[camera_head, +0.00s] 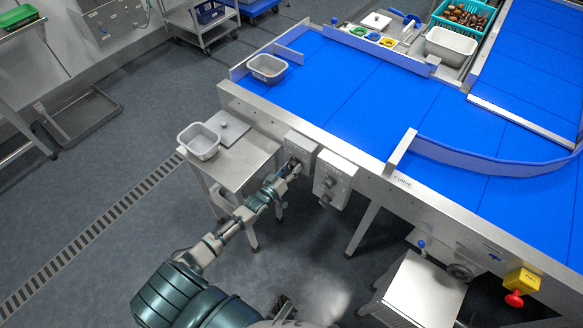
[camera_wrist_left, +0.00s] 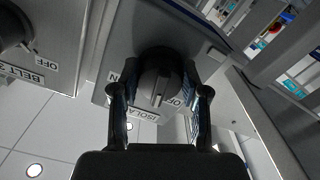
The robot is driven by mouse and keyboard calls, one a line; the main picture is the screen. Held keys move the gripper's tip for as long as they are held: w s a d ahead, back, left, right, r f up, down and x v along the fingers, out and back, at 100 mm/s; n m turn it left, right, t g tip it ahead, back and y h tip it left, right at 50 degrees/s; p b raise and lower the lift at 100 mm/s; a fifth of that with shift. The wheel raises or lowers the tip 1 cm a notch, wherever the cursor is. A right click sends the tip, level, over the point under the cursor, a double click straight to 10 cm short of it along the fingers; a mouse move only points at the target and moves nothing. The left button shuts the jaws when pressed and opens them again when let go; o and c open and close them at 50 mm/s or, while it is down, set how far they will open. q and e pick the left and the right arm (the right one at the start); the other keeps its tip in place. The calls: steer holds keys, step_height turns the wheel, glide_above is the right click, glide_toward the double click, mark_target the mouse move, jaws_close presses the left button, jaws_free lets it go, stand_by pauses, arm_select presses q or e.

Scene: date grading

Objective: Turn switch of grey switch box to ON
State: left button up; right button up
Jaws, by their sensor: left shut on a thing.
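The grey switch box (camera_head: 301,146) is mounted on the near side of the conveyor frame. In the left wrist view its face (camera_wrist_left: 135,40) carries a dark round switch knob (camera_wrist_left: 160,75) with a white pointer line. The line points down in the picture, towards a label starting "ISOLA". An "OFF" label lies right of the knob; a partly hidden label ending in "N" lies left. My left gripper (camera_head: 294,168) is at the box, its two fingers (camera_wrist_left: 160,100) on either side of the knob and shut on it. My right gripper is not recognisable in view.
A second grey box (camera_head: 334,180) with knobs is just right; its "OFF" and "BELT" labels show in the left wrist view (camera_wrist_left: 40,60). A steel side table (camera_head: 240,165) with a grey tub (camera_head: 199,141) stands left. A red emergency button (camera_head: 514,299) is far right.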

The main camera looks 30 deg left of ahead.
arm_select(q)
steer(key=m, duration=0.2)
steer(key=p, duration=0.1)
steer(key=shift+w+a+r+m, duration=0.15)
steer(key=shift+a+r+m, duration=0.1)
steer(key=shift+r+m, duration=0.15)
steer(key=m, duration=0.2)
steer(key=shift+m+p, duration=0.3)
steer(key=shift+p, duration=0.05)
steer(key=m, duration=0.2)
steer(key=shift+m, duration=0.4)
steer(key=shift+m+p, duration=0.45)
steer(key=shift+m, duration=1.35)
arm_select(e)
steer(key=s+f, duration=0.3)
steer(key=f, duration=0.3)
steer(key=shift+s+d+f, duration=0.2)
steer(key=shift+d+f, duration=0.05)
steer(key=shift+f, duration=0.15)
arm_select(q)
steer(key=shift+f, duration=0.1)
steer(key=o, duration=1.1)
steer(key=shift+o, duration=0.2)
steer(key=shift+d+f, duration=0.1)
steer(key=shift+s+f, duration=0.1)
steer(key=shift+s, duration=0.1)
arm_select(e)
steer(key=shift+a, duration=0.15)
